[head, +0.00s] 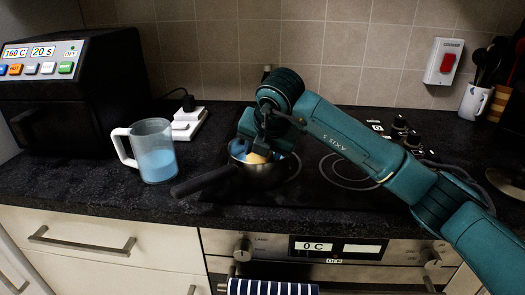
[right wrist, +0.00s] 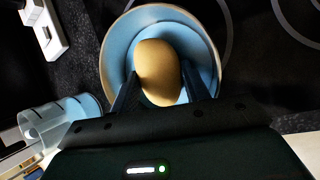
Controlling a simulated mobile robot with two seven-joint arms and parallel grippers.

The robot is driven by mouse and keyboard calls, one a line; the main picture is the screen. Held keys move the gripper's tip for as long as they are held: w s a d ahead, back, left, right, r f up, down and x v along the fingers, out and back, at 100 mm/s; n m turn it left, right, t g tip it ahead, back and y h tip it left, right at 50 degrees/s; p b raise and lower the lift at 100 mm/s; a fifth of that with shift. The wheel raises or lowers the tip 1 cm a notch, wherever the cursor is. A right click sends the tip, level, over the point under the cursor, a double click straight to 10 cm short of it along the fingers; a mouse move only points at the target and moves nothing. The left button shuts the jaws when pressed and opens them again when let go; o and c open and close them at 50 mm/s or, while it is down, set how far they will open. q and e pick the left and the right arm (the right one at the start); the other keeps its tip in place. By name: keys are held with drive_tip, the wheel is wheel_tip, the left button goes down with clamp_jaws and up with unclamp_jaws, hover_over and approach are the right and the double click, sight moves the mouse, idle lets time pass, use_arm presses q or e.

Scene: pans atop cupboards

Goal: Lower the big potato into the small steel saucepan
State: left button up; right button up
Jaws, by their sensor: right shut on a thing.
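The big potato (right wrist: 158,72) is a smooth tan oval. My right gripper (right wrist: 160,92) is shut on it, one finger on each side. The small steel saucepan (head: 262,176) stands on the hob with its dark handle (head: 205,180) pointing to the front left. In the right wrist view the saucepan (right wrist: 112,50) is round, with a bluish inside, and the potato lies within its rim outline. In the head view the potato (head: 256,158) shows at the pan's mouth, under my right gripper (head: 258,150). Whether it touches the bottom I cannot tell. My left gripper is not in view.
A jug (head: 155,155) with blue contents stands left of the pan handle. A black fryer-like box (head: 70,110) is at the back left, with a white socket block (head: 187,124) beside it. The hob (head: 345,185) is clear to the right, below my arm.

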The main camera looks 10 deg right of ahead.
drive_tip(key=shift+f+b, duration=0.3)
drive_tip(key=shift+f, duration=0.1)
drive_tip(key=o, duration=1.2)
drive_tip(key=shift+o, duration=1.2)
